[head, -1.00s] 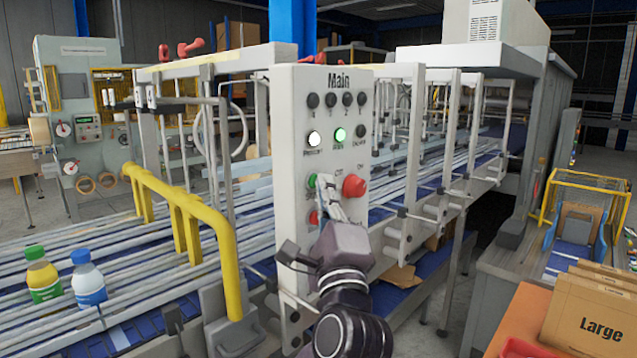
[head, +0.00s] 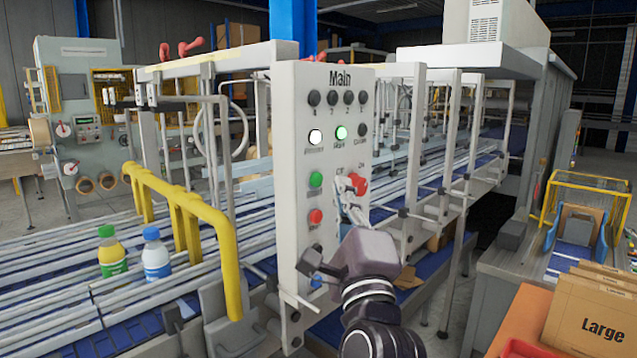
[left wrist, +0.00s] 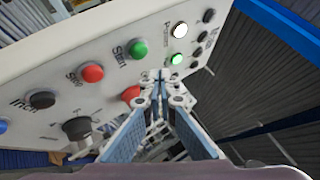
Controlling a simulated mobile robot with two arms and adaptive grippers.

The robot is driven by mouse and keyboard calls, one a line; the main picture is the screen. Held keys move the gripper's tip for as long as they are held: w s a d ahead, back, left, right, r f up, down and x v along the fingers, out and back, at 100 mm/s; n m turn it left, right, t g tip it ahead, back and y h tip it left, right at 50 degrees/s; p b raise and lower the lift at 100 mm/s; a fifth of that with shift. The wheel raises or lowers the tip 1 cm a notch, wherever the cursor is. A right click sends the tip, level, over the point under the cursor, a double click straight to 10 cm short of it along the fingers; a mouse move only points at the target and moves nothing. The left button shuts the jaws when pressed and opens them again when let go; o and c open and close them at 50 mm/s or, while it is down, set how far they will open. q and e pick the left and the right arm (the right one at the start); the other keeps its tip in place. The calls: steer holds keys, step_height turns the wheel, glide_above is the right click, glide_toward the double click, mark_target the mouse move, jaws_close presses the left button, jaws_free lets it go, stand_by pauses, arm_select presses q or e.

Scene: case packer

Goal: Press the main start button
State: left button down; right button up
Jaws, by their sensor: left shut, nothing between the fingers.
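The white Main control panel (head: 290,160) stands upright in front of me. Its green start button (head: 316,180) shows uncovered at the panel's left side, above the red stop button (head: 315,216). In the left wrist view the green button (left wrist: 138,49) is labelled Start, and the red one (left wrist: 92,72) Stop. My left gripper (head: 352,190) is shut and empty, its tips right of the start button, in front of the big red knob (head: 361,184). The left wrist view shows the tips (left wrist: 160,80) beside that knob (left wrist: 131,95), which they partly hide. I cannot tell whether they touch it.
A white lamp (head: 315,137) and a green lamp (head: 341,132) are lit on the panel. A yellow guard rail (head: 222,250) stands left of the panel. Two bottles (head: 157,258) (head: 111,255) are on the conveyor. Large cartons (head: 590,310) sit at lower right.

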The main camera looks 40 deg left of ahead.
arm_select(q)
steer(key=d, duration=0.3)
steer(key=shift+s+b, duration=0.1)
steer(key=shift+b, duration=0.2)
stand_by(0.6)
